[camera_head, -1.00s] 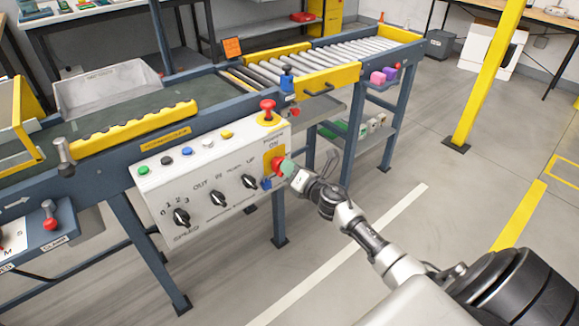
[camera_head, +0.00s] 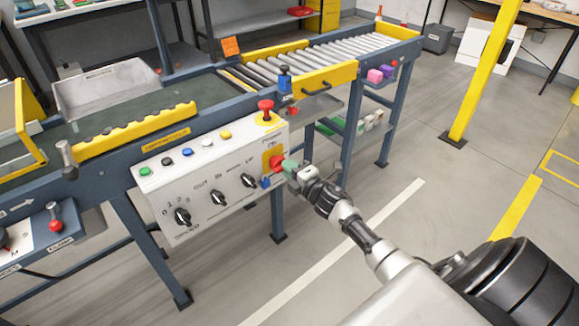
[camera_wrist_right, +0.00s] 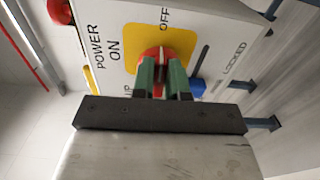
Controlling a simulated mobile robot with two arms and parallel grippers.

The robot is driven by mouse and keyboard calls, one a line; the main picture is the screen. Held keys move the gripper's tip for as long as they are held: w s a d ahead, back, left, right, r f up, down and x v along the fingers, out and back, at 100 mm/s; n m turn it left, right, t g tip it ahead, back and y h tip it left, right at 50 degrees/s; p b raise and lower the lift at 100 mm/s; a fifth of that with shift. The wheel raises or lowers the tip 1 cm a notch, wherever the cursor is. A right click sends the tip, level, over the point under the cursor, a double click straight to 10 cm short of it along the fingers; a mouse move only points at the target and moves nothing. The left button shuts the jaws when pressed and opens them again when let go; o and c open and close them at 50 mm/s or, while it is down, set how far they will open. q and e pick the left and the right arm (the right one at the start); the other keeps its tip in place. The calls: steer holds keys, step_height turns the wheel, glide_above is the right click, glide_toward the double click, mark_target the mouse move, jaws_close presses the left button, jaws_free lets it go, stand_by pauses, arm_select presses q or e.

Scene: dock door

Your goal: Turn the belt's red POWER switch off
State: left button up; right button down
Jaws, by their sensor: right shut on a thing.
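The red POWER switch (camera_head: 277,163) sits on a yellow plate (camera_wrist_right: 130,38) at the right end of the white control panel (camera_head: 160,193). In the right wrist view the red switch (camera_wrist_right: 152,54) is between the green fingertips of my right gripper (camera_wrist_right: 163,72). In the head view my right gripper (camera_head: 285,165) reaches it from the right. It is shut on the switch. The fingers cover much of the knob, so I cannot tell its exact setting. ON and OFF labels show beside the plate. My left gripper is not in view.
The panel carries several push buttons, black knobs (camera_head: 217,198) and a red mushroom button (camera_head: 266,107) above the switch. A blue part (camera_wrist_right: 197,87) sits close beside the switch. The conveyor (camera_head: 300,65) runs behind.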

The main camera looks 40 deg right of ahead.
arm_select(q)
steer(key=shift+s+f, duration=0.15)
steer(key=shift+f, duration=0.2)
arm_select(e)
steer(key=shift+f+m, duration=0.1)
steer(key=shift+m, duration=0.2)
steer(key=c, duration=1.1)
jaws_free()
steer(key=shift+c, duration=0.2)
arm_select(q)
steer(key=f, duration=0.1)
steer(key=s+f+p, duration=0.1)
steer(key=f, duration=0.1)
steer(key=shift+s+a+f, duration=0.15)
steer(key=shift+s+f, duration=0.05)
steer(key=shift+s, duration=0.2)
arm_select(e)
steer(key=s, duration=1)
steer(key=shift+s+d, duration=0.4)
steer(key=shift+d, duration=0.05)
